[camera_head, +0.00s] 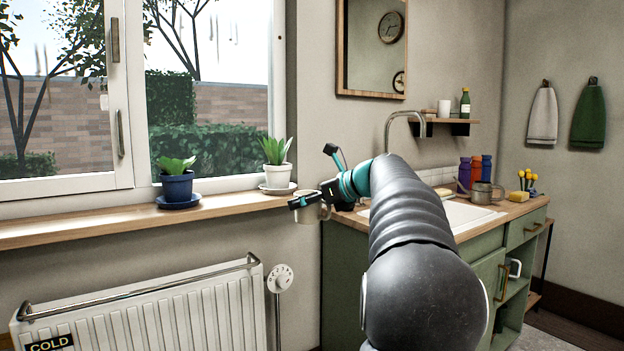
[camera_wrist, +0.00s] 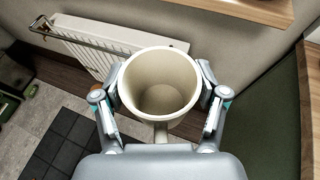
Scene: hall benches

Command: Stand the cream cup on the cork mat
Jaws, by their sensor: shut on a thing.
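My gripper (camera_head: 312,200) is shut on the cream cup (camera_wrist: 160,52), with one finger on each side of it in the wrist view. The cup's mouth faces the wrist camera, it looks empty inside, and its handle (camera_wrist: 161,132) points toward the gripper's palm. In the head view the cup (camera_head: 306,214) shows only in part below the jaws, held in the air in front of the windowsill and beside the left end of the counter. I cannot make out the cork mat in either view; my arm covers part of the counter.
The windowsill (camera_head: 100,226) holds a blue-potted plant (camera_head: 177,184) and a white-potted plant (camera_head: 276,163). A radiator (camera_head: 150,305) is below.

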